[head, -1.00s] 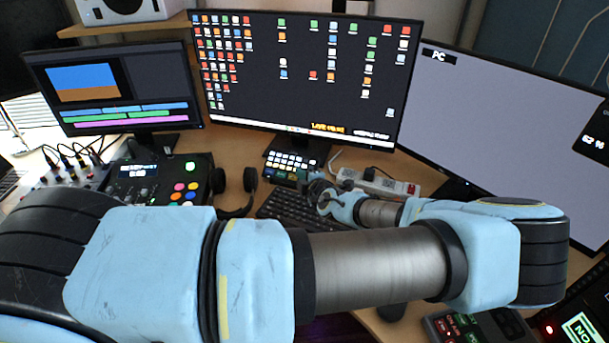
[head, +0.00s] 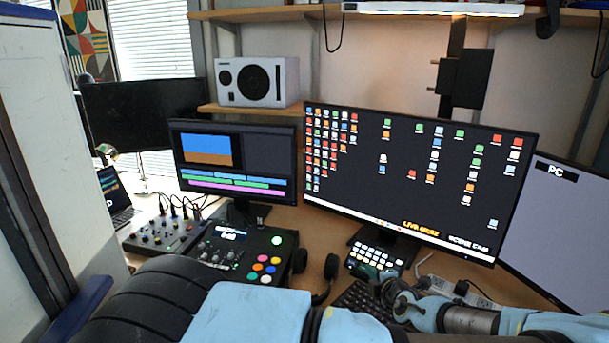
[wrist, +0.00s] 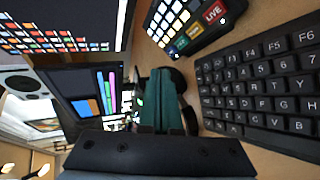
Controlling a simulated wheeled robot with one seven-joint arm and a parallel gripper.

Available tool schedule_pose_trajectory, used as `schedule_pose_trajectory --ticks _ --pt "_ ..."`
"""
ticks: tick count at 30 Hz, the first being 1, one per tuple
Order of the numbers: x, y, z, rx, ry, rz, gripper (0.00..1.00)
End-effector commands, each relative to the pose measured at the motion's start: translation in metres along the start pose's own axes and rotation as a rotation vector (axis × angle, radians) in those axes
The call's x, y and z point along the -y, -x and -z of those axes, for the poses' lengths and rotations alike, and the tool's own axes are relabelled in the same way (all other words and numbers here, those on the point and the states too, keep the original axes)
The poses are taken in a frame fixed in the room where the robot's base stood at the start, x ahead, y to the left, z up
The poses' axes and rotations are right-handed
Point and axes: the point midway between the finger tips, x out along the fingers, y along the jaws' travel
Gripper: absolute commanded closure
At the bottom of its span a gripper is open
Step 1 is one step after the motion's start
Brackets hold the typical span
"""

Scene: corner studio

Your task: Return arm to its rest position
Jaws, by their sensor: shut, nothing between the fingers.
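My gripper (wrist: 160,85) shows in the wrist view with its teal fingers together and nothing between them. In the head view my gripper (head: 372,272) is small, just in front of the button panel (head: 374,262) and above the keyboard (head: 362,302). My light-blue arm folds across the bottom of the head view and hides part of the desk. In the wrist view the keyboard (wrist: 262,90) lies to the right of the fingers and the button panel (wrist: 185,25) is above them. I cannot tell whether the fingers touch anything.
A headset (head: 325,278) and a control console (head: 240,252) lie left of my gripper. An audio mixer (head: 165,235) is farther left. The middle monitor (head: 415,175), left monitor (head: 235,160) and right monitor (head: 560,240) stand behind. A power strip (head: 470,293) lies right.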

Motion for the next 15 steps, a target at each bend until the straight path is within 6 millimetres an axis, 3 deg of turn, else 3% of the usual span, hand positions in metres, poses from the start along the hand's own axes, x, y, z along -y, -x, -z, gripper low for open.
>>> schedule_pose_trajectory --ticks 6,15 --pt "-0.017 -0.016 0.086 -0.3 0.581 0.059 1.0" --pt "-0.032 0.001 0.178 -0.729 1.361 -0.01 1.0"
